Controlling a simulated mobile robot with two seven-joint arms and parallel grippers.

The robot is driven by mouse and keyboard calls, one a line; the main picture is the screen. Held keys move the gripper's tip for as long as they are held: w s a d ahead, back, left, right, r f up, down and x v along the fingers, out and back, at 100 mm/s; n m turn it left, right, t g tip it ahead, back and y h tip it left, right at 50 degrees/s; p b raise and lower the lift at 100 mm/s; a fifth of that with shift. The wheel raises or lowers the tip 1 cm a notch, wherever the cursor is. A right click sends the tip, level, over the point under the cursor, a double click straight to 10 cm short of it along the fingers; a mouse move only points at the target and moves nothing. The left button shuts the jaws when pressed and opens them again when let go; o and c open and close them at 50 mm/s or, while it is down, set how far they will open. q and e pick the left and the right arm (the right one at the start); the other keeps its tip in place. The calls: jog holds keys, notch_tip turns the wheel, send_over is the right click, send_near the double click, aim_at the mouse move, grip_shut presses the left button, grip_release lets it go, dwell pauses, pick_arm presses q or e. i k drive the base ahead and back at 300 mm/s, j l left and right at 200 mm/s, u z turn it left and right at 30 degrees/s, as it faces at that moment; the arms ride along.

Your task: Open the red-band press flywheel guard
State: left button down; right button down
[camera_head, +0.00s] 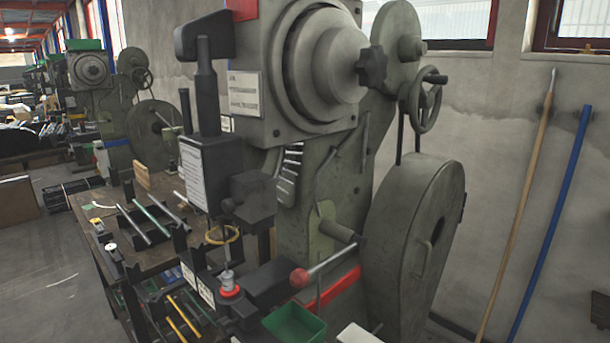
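The nearest press (325,150) is grey-green and fills the middle of the view. It has a red strip (335,293) low on its body and a red patch (243,8) at its top left. Its flywheel guard (395,250) is a large, round, drum-like grey-green cover at the right side of the press. A slot-like handle (424,265) shows on the guard's right-hand face. The guard appears to sit closed against the press, and no flywheel shows inside it. Neither of my grippers is in view.
A red-knobbed lever (300,278) sticks out left of the guard. A green bin (294,326) stands below it. A handwheel (428,105) is above the guard. A wooden pole (520,200) and a blue pole (550,225) lean on the wall at right. A blue-banded press (92,80) stands behind.

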aim_at(436, 272)
jog(key=k+l, duration=0.1)
jog(key=l, duration=1.1)
jog(key=l+z, duration=0.1)
jog(key=l, duration=1.15)
jog(key=k, duration=0.05)
